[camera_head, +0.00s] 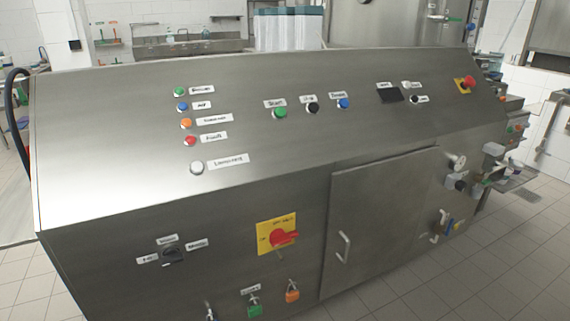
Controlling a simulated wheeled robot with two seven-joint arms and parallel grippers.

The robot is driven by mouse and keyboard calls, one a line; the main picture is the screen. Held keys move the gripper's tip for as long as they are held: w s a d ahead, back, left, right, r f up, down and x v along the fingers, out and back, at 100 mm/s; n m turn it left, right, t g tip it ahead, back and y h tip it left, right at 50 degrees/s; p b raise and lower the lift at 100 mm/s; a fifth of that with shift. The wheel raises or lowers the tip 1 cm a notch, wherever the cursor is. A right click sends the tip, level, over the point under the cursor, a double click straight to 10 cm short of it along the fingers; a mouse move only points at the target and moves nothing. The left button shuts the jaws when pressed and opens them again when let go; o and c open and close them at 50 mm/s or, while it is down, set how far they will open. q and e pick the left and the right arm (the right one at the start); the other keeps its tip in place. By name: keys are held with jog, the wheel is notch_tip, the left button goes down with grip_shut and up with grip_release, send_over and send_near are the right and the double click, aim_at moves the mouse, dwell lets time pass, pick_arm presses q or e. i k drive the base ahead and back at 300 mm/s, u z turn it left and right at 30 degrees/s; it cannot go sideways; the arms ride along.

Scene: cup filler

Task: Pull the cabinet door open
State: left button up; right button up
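The cabinet door (381,222) is a flat grey metal panel low on the front of a large steel machine, right of the middle. It looks shut, flush with the front. A small light bar handle (343,247) stands upright near its left edge. Neither of my grippers shows in the head view.
The machine's sloped panel (260,120) bears several coloured buttons and labels. A red rotary switch on a yellow plate (277,232) and hanging padlocks (292,291) sit left of the door. Valves (456,161) stick out to its right. Tiled floor (480,265) is clear at right.

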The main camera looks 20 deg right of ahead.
aim_at(375, 209)
jog(key=z, duration=1.15)
jog(key=i, duration=0.55)
jog(key=z, duration=0.4)
